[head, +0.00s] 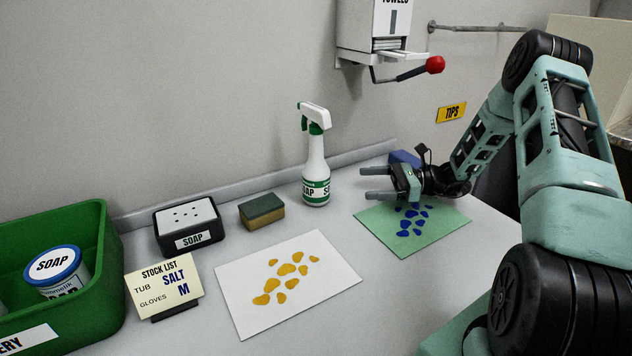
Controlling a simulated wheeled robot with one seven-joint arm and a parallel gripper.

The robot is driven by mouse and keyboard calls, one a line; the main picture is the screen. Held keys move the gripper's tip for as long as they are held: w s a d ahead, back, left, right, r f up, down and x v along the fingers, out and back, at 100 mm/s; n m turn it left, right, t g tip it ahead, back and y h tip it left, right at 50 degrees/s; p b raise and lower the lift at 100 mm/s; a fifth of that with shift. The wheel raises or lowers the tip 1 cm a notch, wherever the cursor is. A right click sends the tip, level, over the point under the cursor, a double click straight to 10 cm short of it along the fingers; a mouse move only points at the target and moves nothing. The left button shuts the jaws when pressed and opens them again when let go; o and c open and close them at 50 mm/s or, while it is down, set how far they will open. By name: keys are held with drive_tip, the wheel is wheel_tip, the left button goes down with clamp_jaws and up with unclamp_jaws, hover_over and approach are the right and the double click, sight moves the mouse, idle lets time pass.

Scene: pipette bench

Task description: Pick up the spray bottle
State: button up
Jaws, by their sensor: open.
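The spray bottle (315,165) stands upright on the bench near the back wall, in the middle of the head view. It is white with a green and white trigger head and a green label reading SOAP. My gripper (366,183) is to the right of the bottle, with its fingers pointing left towards it. The jaws are open and empty, and a gap lies between the fingertips and the bottle. My gripper hangs above the back edge of a green sheet with blue spots (385,240).
A sponge (261,211), a soap box (188,227) and a stock list card (163,285) stand left of the bottle. A green bin (100,270) holds a soap tub (58,272). A white sheet (235,305) lies in front. A towel dispenser (362,25) with a red-knobbed lever (434,65) hangs above.

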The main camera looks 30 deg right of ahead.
sight(309, 179)
drive_tip(key=shift+w+d+m+t, duration=0.15)
drive_tip(key=shift+d+m+t, duration=0.15)
drive_tip(key=shift+d+t, duration=0.15)
drive_tip(key=shift+w+a, duration=0.15)
drive_tip(key=shift+w, duration=0.1)
drive_tip(key=p+x, duration=0.1)
drive_tip(key=x, duration=1)
drive_tip(key=shift+s, duration=0.1)
drive_tip(key=shift+s+a+p+x, duration=0.1)
drive_tip(key=shift+p+x, duration=0.1)
drive_tip(key=shift+x, duration=0.7)
drive_tip(key=shift+s+a+p+x, duration=0.1)
drive_tip(key=shift+s+p+x, duration=0.1)
drive_tip(key=shift+x, duration=0.75)
drive_tip(key=shift+s+p+x, duration=0.1)
drive_tip(key=shift+p+x, duration=0.1)
drive_tip(key=shift+x, duration=0.7)
drive_tip(key=shift+w+r, duration=0.1)
drive_tip(key=shift+r, duration=0.1)
drive_tip(key=c, duration=1.5)
